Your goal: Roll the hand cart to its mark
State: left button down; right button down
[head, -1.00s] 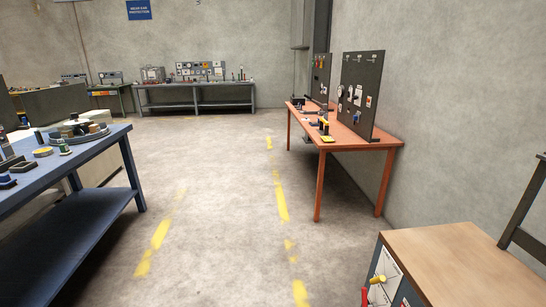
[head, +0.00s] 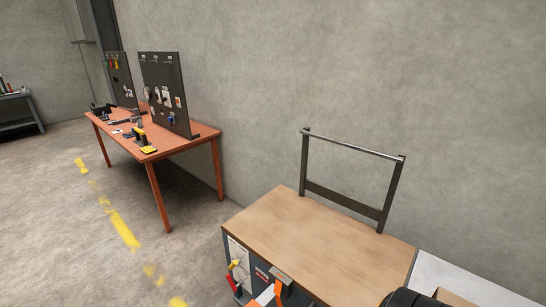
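A wood-topped unit (head: 320,245) stands at the lower right, close to the wall. A dark upright frame (head: 340,196) with a pale crossbar rises at its far edge. I cannot tell whether this is the hand cart, or whether the frame belongs to the unit. No wheels show. Worn yellow dashes (head: 124,229) run along the floor at the left; I cannot make out which mark is the cart's. Neither of my grippers can be made out.
An orange-red table (head: 190,146) with dark tool panels (head: 166,92) stands along the wall. Tools with red, yellow and orange parts hang at the unit's front. A white surface (head: 460,277) adjoins it. A dark rounded shape (head: 407,298) is cut off below.

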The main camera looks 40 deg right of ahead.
aim_at(324, 257)
jog(key=z, duration=1.8)
